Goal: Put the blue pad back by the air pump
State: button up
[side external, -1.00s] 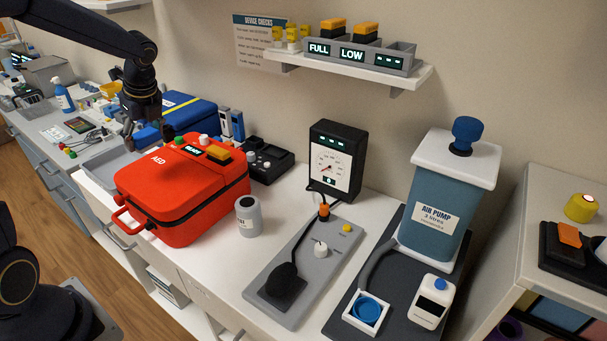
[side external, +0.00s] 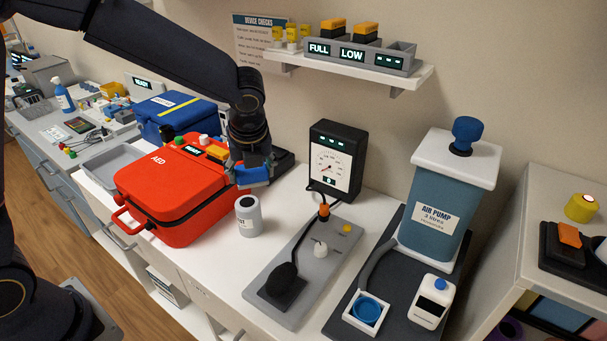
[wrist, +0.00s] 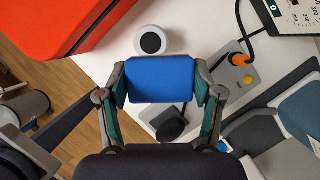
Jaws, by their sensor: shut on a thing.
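The blue pad (wrist: 160,79) is a rounded block held between both fingers of my gripper (wrist: 162,88) in the wrist view. In the side view, my gripper (side external: 251,172) holds the pad (side external: 252,177) above the counter, just right of the red AED case. The air pump (side external: 433,222) is a teal box with a white lid and blue knob, standing on a dark base mat (side external: 387,331) well to the right of my gripper. A white square holder (side external: 351,321) with a round blue cup inside sits at the mat's front.
The red AED case (side external: 170,190) is close left of my gripper. A grey-white canister (side external: 248,222) stands below it. A gauge box (side external: 336,160) and a grey panel (side external: 330,262) with a black mask-like piece lie between my gripper and the pump. A shelf (side external: 345,70) hangs above.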

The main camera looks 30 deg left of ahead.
jog(key=s+d+f+m+t+h, duration=0.1)
jog(key=s+d+m, duration=0.2)
jog(key=s+d, duration=0.5)
jog(key=s+d+f+m+h, duration=0.1)
jog(key=s+d+m, duration=0.3)
jog(key=d, duration=0.7)
jog(key=s+d+f+m+t+h, duration=0.1)
jog(key=s+d+m+h, duration=0.15)
jog(key=s+d, duration=0.55)
jog(key=shift+m+y, duration=0.35)
jog(key=shift+y, duration=0.1)
jog(key=w+d+f, duration=0.3)
jog(key=d, duration=0.1)
jog(key=w+d+f, duration=0.3)
jog(key=w, duration=0.1)
jog(key=w+d+f, duration=0.3)
jog(key=d, duration=0.1)
jog(key=shift+w+d, duration=0.3)
jog(key=shift+d, duration=0.05)
jog(key=shift+w+d+f, duration=0.25)
jog(key=shift+w+f, duration=0.05)
jog(key=shift+f, duration=1.65)
jog(key=o, duration=1.1)
jog(key=shift+f, duration=0.15)
